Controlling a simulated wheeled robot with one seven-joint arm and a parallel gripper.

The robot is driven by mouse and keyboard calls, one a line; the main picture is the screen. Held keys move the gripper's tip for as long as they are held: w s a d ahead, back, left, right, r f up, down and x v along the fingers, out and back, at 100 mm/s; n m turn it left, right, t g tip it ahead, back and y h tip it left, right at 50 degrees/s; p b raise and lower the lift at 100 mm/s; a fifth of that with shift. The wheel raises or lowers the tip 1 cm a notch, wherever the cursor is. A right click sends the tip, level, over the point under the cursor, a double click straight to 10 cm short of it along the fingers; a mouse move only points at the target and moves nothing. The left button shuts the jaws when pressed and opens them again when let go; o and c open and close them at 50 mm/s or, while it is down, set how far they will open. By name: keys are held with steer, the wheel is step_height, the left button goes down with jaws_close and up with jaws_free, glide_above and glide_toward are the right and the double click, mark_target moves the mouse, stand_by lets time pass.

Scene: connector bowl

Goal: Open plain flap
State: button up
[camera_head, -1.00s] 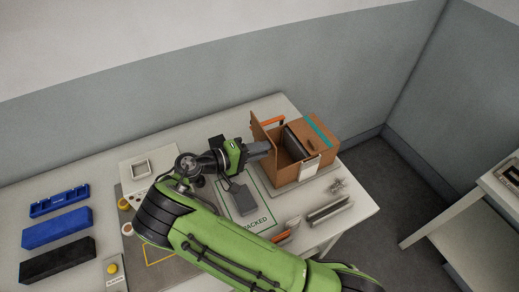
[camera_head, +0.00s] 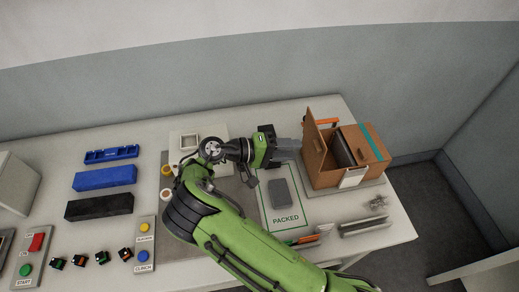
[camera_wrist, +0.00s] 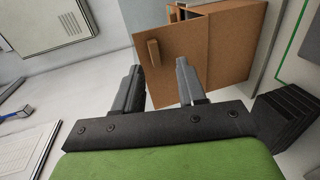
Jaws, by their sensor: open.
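The brown box (camera_head: 322,177) stands at the right of the table. Its plain flap (camera_head: 312,142) is raised on the left side of the box opening, beside my gripper. The other flap (camera_head: 365,143), with a teal stripe, lies over the right part of the box. My gripper (camera_head: 299,148) is open and empty, just left of the plain flap. In the wrist view, the plain flap (camera_wrist: 185,62) shows a small wooden handle (camera_wrist: 154,53). My fingertips (camera_wrist: 158,66) are spread around the handle's line, apart from it; the exact gap is unclear.
A green-framed "PACKED" mat (camera_head: 285,220) with a grey piece (camera_head: 280,191) lies left of the box. An orange-handled tool (camera_head: 305,240) and metal channel (camera_head: 363,227) lie in front. Blue trays and control buttons are at left. A white label (camera_head: 352,178) hangs on the box front.

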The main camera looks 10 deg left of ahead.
steer(key=v, duration=1)
steer(key=shift+d, duration=0.15)
steer(key=s+d+r+m+g+y, duration=0.1)
steer(key=d+r+m+g+y, duration=0.2)
steer(key=d, duration=0.8)
steer(key=d+r+m+g+y, duration=0.1)
steer(key=d+r+g+y, duration=0.35)
steer(key=d, duration=0.65)
steer(key=s+r+t+y, duration=0.2)
steer(key=s+t+y, duration=0.1)
steer(key=s, duration=0.6)
steer(key=s+r+t+y+b, duration=0.1)
steer(key=s+r+t+y, duration=0.2)
steer(key=s, duration=0.7)
steer(key=shift+s+t+y, duration=0.25)
steer(key=shift+t+y, duration=0.3)
steer(key=shift+t, duration=0.6)
